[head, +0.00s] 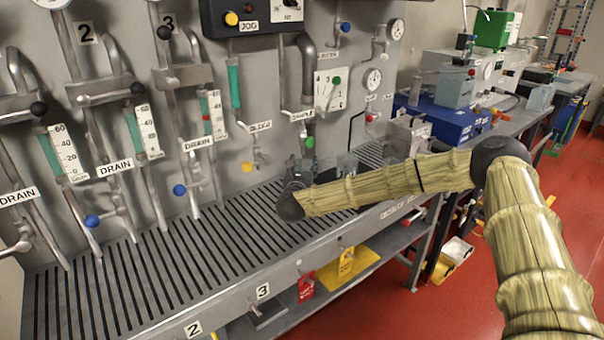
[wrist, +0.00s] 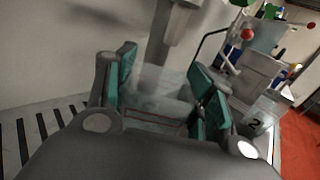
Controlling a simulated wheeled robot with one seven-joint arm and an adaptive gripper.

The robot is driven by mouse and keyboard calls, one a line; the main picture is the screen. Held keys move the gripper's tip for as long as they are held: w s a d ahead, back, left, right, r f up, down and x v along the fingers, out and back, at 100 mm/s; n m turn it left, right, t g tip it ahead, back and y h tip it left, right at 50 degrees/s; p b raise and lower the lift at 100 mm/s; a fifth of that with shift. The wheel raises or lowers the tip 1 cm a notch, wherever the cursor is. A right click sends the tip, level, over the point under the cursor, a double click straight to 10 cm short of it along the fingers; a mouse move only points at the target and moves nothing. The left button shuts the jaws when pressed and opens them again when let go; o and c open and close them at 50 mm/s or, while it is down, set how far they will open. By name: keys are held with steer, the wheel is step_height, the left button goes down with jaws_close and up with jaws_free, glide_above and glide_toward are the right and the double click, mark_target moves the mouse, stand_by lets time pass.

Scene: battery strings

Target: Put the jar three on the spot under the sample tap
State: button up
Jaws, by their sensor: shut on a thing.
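My gripper (head: 303,172) is over the slatted drain bench, below the pipe labelled SAMPLE (head: 302,116) with a green knob. In the wrist view, its green-padded fingers (wrist: 162,78) are shut on a clear jar (wrist: 158,88), which looks upright. No number shows on this jar, so I cannot tell whether it is jar three. The sample tap shows in the wrist view as a blurred grey pipe (wrist: 168,35) just beyond the jar. The spot under it is hidden by my gripper and the jar. I cannot tell whether the jar touches the bench.
A clear container marked 2 (wrist: 258,118) stands right of my gripper in the wrist view. A metal box (head: 408,135) and a blue unit (head: 445,118) stand farther right. Drain pipes line the panel at left. The slatted bench (head: 170,265) is clear at left.

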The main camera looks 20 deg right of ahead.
steer(key=shift+w+f, duration=0.2)
steer(key=shift+w, duration=0.05)
step_height(320, 180, down, 3)
steer(key=shift+d+f+p, duration=0.1)
steer(key=shift+p, duration=0.55)
steer(key=shift+f+b, duration=0.15)
steer(key=shift+b, duration=0.15)
steer(key=o, duration=1.1)
steer(key=shift+r+p, duration=0.3)
steer(key=shift+p, duration=0.1)
steer(key=b+v, duration=0.3)
steer(key=v, duration=0.9)
